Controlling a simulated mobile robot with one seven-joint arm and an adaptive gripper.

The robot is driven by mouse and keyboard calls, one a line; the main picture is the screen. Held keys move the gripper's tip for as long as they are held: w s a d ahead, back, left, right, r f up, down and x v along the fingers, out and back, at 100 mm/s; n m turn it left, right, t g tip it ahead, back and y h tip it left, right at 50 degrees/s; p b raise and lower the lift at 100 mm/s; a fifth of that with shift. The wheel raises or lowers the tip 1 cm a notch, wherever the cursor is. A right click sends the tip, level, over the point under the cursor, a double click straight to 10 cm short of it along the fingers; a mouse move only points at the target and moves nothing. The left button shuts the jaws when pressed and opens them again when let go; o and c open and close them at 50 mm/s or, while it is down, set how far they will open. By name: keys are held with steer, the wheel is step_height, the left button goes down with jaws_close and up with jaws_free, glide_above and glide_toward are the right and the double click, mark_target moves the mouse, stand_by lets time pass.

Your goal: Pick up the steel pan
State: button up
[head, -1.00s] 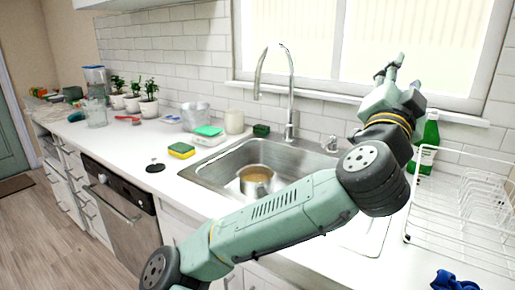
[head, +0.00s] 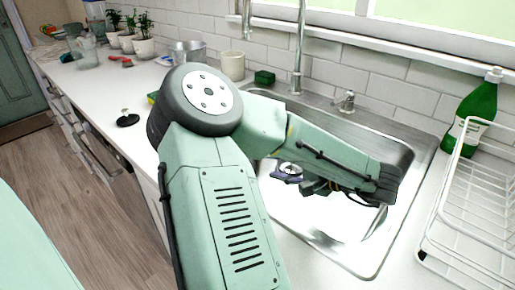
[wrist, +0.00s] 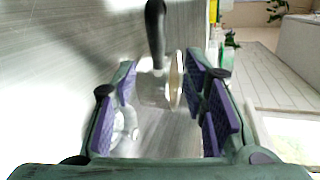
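The steel pan (wrist: 152,90) shows in the wrist view, with a black handle (wrist: 155,32) pointing to the top of the picture and a pale rim edge. It is in the sink (head: 408,160). In the head view my arm hides it. My gripper (wrist: 162,82) is open, its purple-padded fingers wide apart, one on each side of the pan in the picture. A gap shows beside the left finger; whether the right finger touches the rim, I cannot tell. In the head view my gripper (head: 292,172) is low over the sink, mostly behind my arm.
A faucet (head: 299,50) rises behind the sink. A white wire dish rack (head: 475,215) and a green bottle (head: 474,115) stand to the right. A white canister (head: 232,65) and a green sponge (head: 264,77) sit behind the sink. The left counter has clear room.

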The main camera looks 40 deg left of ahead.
mark_target(254, 160)
steer(key=shift+p+x, duration=0.5)
steer(key=shift+x, duration=0.75)
steer(key=shift+f+p+x, duration=0.2)
steer(key=shift+p+x, duration=1)
steer(key=shift+x, duration=1.65)
steer(key=shift+w, duration=0.1)
steer(key=shift+c, duration=0.2)
jaws_close()
